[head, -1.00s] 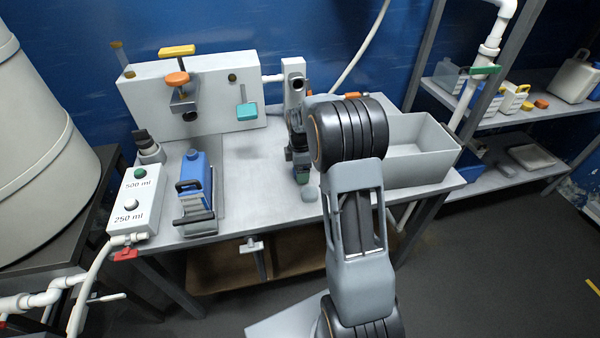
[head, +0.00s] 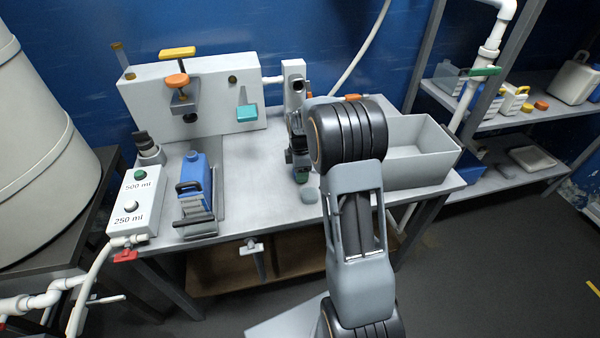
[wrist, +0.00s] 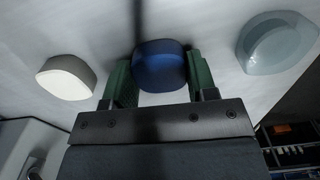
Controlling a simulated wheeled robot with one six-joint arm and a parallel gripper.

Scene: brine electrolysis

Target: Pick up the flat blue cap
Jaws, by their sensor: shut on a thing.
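The flat blue cap (wrist: 159,66) sits between the green fingers of my gripper (wrist: 159,82) in the wrist view. The fingers are shut on its sides. The cap is at or just above the light grey tabletop; I cannot tell whether it touches it. In the head view, my gripper (head: 302,174) points down near the bench's front edge, partly behind my arm. I cannot make out the blue cap there.
A white cap (wrist: 66,77) lies left of my gripper and a translucent grey-blue cap (wrist: 277,42) right of it. A grey open bin (head: 425,168) stands to the right on the bench. A blue jug (head: 196,178) stands left.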

